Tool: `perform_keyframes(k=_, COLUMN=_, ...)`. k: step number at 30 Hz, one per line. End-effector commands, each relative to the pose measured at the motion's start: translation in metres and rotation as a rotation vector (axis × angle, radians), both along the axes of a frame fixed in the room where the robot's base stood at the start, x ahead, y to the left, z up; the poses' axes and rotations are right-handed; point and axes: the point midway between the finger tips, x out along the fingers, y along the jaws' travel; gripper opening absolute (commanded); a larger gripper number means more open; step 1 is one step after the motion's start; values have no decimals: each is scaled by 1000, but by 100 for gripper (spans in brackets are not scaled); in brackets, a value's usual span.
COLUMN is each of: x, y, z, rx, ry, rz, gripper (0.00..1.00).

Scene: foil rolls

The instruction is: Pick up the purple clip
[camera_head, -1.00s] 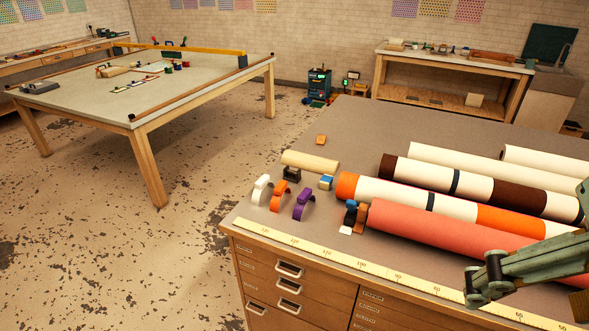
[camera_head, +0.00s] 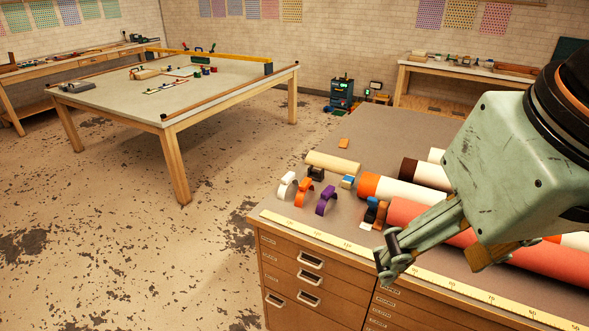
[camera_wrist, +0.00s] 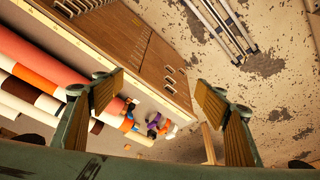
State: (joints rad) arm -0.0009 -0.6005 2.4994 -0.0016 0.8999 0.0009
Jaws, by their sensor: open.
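The purple clip (camera_head: 326,200) is an arched band standing on the cabinet top near its left front corner, right of an orange clip (camera_head: 303,190) and a white clip (camera_head: 286,185). In the wrist view the purple clip (camera_wrist: 153,126) shows small, between my fingers and well beyond them. My gripper (camera_wrist: 157,95) is open and empty. In the head view it hangs over the cabinet's front edge, right of the purple clip and apart from it; one finger shows clearly there and the other is partly hidden.
Long rolls lie right of the clips, the nearest a salmon roll (camera_head: 405,217). Small blue, black and orange pieces (camera_head: 374,213) stand between the purple clip and that roll. A yellow ruler (camera_head: 345,245) runs along the front edge. A beige roll (camera_head: 333,163) lies behind the clips.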

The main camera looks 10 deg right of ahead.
Motion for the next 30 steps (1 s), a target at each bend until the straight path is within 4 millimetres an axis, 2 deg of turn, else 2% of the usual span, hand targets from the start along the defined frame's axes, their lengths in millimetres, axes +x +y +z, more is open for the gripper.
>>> perform_keyframes(k=20, x=3, y=0, z=2, rx=-2, ry=2, rz=5, gripper=67)
perform_keyframes(k=26, x=17, y=0, z=8, rx=-8, ry=12, rz=24, gripper=67)
perform_keyframes(k=30, x=34, y=0, z=16, rx=-17, ry=23, rz=50, gripper=67)
